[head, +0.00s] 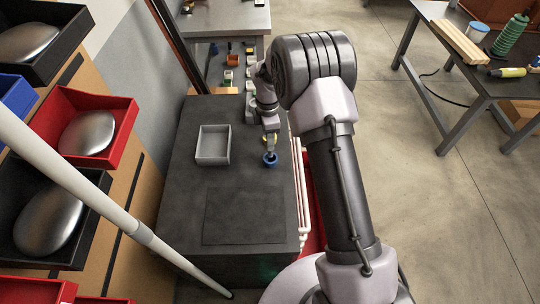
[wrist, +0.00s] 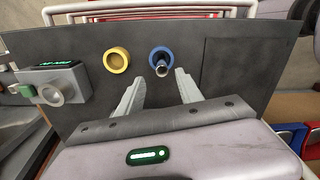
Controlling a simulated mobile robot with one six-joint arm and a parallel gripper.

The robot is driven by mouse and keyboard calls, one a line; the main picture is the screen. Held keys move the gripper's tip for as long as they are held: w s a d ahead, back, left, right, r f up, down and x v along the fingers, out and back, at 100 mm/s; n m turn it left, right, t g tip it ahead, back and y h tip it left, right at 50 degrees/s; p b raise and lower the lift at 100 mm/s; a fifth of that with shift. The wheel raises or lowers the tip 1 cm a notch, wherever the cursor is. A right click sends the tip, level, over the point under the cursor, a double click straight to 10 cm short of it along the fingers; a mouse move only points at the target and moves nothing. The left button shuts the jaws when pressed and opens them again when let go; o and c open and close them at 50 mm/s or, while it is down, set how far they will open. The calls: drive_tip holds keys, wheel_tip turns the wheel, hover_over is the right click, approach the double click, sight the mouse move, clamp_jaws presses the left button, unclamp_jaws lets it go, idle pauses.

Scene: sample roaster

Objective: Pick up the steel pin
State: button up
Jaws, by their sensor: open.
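The steel pin (wrist: 161,70) shows in the wrist view as a short shiny cylinder standing in a blue ring (wrist: 157,53). The blue ring also shows in the head view (head: 270,161) on the dark worktop, at the end of my arm. My gripper (wrist: 158,80) is open and empty. In the wrist view its two grey fingers point toward the pin, one on each side in the picture; I cannot tell the remaining distance. A yellow ring (wrist: 117,60) sits left of the blue one. The pin's lower end is hidden in the ring.
A light grey tray (head: 201,157) stands left of the blue ring on the dark worktop (head: 180,205). A device with a green display (wrist: 50,82) is left of the yellow ring. The front worktop is clear. A white pole crosses the head view at left.

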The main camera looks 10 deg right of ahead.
drive_tip(key=b, duration=0.3)
hover_over(271, 162)
drive_tip(key=f, duration=0.4)
drive_tip(key=w+f, duration=0.1)
drive_tip(key=f, duration=0.1)
drive_tip(key=shift+d+f, duration=0.1)
drive_tip(key=shift+f, duration=0.4)
drive_tip(key=shift+r, duration=0.15)
drive_tip(key=shift+c, duration=0.2)
clamp_jaws()
